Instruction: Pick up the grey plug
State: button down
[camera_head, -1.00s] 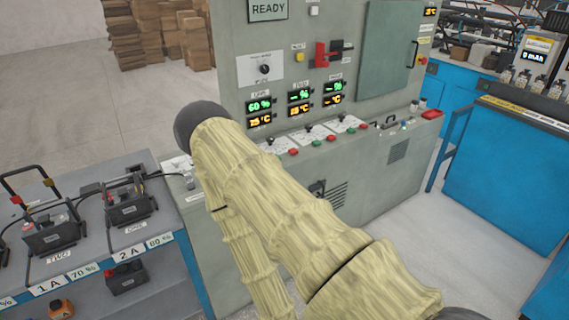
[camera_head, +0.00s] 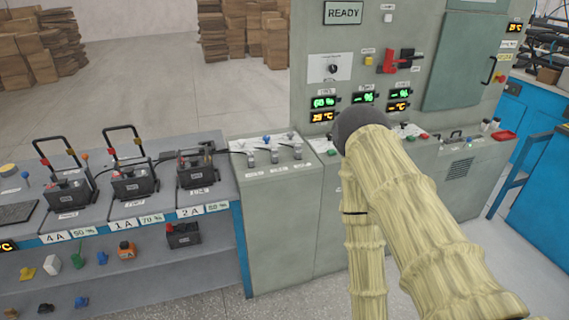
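Several small grey plug-like parts sit on the sloped top of the low grey cabinet, among them one at the left (camera_head: 250,160) and one in the middle (camera_head: 274,157). A black cable runs from the battery labelled ONE (camera_head: 198,176) towards the left one. I cannot tell which of these, if any, is the grey plug. My arm, in a pale sleeve, crosses the right half of the view and hides part of the big console. My gripper is not in view.
The bench (camera_head: 115,222) at left carries several black batteries, some with raised handles. The grey console (camera_head: 420,60) stands behind my arm. Open floor lies behind the bench, with stacked boxes (camera_head: 240,30) beyond.

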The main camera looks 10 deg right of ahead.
aim_at(274, 151)
jog(key=z, duration=0.25)
jog(key=i, duration=0.5)
jog(key=u, duration=2.35)
jog(key=i, duration=2.05)
jog(key=z, duration=3.05)
jog(key=i, duration=0.35)
jog(key=z, duration=0.1)
